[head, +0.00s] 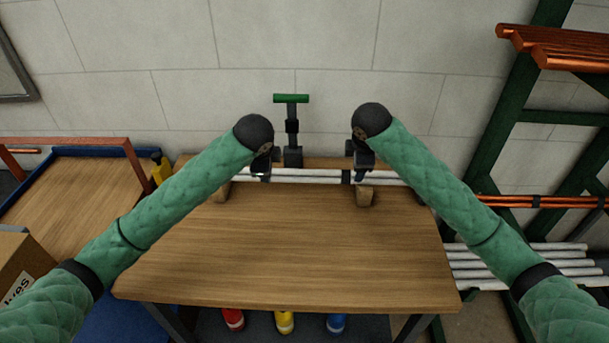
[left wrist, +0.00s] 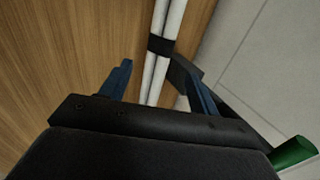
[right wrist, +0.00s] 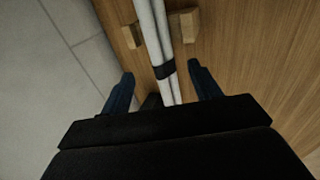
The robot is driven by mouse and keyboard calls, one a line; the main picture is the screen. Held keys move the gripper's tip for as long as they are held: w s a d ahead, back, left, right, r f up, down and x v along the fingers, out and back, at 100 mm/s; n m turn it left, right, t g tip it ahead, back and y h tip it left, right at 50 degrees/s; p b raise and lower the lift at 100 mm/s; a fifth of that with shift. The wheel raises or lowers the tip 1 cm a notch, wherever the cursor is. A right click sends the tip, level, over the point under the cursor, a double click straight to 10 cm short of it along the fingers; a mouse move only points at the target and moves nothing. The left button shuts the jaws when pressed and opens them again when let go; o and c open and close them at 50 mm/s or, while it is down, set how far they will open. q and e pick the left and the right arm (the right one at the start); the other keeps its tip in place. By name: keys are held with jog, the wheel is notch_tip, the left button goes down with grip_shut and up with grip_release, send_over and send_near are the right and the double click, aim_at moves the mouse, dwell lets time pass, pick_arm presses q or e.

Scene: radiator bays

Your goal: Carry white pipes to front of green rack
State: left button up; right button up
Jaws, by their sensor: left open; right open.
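A bundle of white pipes (head: 315,176) with dark bands lies along the back of the wooden workbench (head: 290,250), on small wooden blocks. My left gripper (head: 262,174) is open over the bundle's left part; in the left wrist view the pipes (left wrist: 162,50) run between its blue fingers (left wrist: 160,85). My right gripper (head: 362,176) is open over the right part; in the right wrist view the pipes (right wrist: 158,40) run between its fingers (right wrist: 160,85). I cannot tell whether the fingers touch them. The green rack (head: 520,100) stands at the right, with more white pipes (head: 530,262) low down.
A dark vise-like tool with a green handle (head: 291,99) stands behind the bundle, between my grippers. Copper pipes (head: 560,50) lie on the rack's upper arms. A blue cart (head: 75,180) stands at the left. The front of the bench top is clear.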

aim_at(354, 174)
pick_arm(q)
jog(key=shift+x, duration=3.7)
pick_arm(e)
jog(key=shift+x, duration=3.75)
pick_arm(q)
jog(key=shift+a+f, duration=0.1)
jog(key=shift+a, duration=0.05)
pick_arm(e)
jog(key=shift+a, duration=0.1)
pick_arm(q)
jog(key=c, duration=1.3)
pick_arm(e)
jog(key=c, duration=1.3)
